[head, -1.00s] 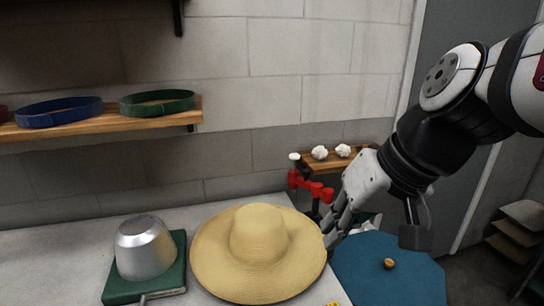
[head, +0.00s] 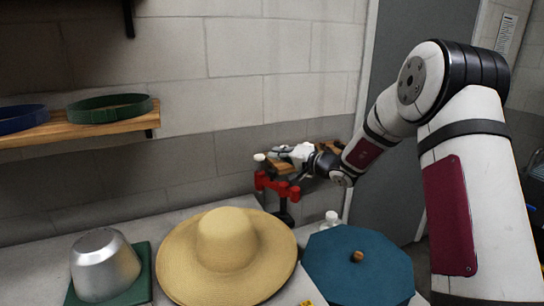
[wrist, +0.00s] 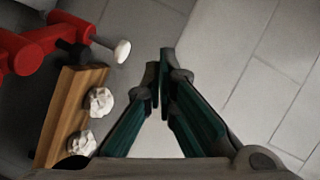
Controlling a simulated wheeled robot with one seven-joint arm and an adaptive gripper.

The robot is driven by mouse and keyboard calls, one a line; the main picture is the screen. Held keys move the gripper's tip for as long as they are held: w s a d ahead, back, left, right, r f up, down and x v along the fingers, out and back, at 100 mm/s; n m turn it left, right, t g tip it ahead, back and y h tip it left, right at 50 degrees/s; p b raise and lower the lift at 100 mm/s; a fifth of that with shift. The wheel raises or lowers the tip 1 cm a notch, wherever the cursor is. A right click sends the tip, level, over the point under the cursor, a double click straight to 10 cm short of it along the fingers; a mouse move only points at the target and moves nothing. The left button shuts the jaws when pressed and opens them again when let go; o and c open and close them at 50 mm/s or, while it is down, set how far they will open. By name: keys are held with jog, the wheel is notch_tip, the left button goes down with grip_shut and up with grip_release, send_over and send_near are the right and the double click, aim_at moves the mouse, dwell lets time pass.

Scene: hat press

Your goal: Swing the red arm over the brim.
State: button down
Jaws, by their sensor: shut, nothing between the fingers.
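The red arm (head: 277,186) stands on a dark post behind the straw hat and points left, with a white knob (head: 259,157) at its end. It shows at the upper left of the wrist view (wrist: 38,45), with its knob (wrist: 121,51). The straw hat (head: 226,263) lies on the table with its wide brim flat; the red arm is beyond the brim's back edge. My gripper (head: 276,152) is behind and just above the red arm, near the wall. In the wrist view my gripper (wrist: 160,75) has its fingertips together, empty, apart from the knob.
A wooden shelf (wrist: 68,112) with white crumpled lumps (wrist: 100,101) is close to my fingers. A blue beret (head: 358,268) lies right of the hat, a white bottle (head: 331,218) behind it. A metal pot (head: 104,265) sits on a green block at left.

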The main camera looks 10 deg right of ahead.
jog(key=w+d+f+m+t+h, duration=0.2)
jog(key=w+d+f+m+h, duration=0.15)
jog(key=d+f, duration=0.2)
jog(key=shift+n+y, duration=0.35)
jog(key=shift+n, duration=0.1)
jog(key=x, duration=1)
jog(key=shift+w+r, duration=0.15)
jog(key=shift+r, duration=0.1)
